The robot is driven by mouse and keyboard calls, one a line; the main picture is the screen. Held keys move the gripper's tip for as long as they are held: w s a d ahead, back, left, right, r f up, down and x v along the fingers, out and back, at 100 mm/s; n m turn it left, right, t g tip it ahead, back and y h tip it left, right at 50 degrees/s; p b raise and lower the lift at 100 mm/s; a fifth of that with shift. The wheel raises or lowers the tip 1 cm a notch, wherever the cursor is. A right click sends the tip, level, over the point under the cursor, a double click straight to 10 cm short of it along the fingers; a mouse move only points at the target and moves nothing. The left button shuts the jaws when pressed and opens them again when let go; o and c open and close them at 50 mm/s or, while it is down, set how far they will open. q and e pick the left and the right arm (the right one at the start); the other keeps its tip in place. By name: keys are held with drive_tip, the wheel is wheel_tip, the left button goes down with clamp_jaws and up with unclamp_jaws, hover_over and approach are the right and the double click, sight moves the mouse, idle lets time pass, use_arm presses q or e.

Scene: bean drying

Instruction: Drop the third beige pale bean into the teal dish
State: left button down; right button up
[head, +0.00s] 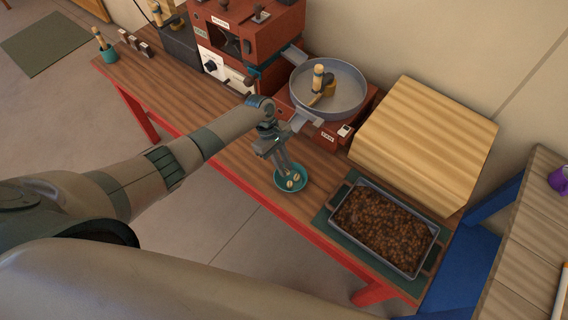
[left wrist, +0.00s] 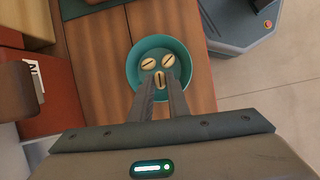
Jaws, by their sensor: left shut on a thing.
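The small round teal dish (head: 279,185) stands near the front edge of the wooden table. It also shows in the left wrist view (left wrist: 133,68). Two beige pale beans lie in it, one to the left (left wrist: 148,63) and one to the right (left wrist: 168,60). My left gripper (head: 287,173) points down over the dish, its fingertips close together. It is shut on a third beige bean (left wrist: 160,80), seen between the fingertips over the dish's near part. The exact height of this bean above the dish floor is hard to tell. My right gripper is out of view.
A metal tray (head: 333,208) of dark beans stands right of the dish, on a green mat. Behind are a light wooden box (head: 425,135), a round grey pan (head: 352,108) and a red roaster (head: 232,55). The table left of the dish is bare.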

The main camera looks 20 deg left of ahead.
use_arm(q)
drive_tip(key=shift+f, duration=0.35)
idle(0.3)
drive_tip(key=c, duration=1.6)
unclamp_jaws()
drive_tip(key=b+v, duration=0.4)
drive_tip(key=v, duration=1.3)
drive_tip(key=shift+r, duration=0.2)
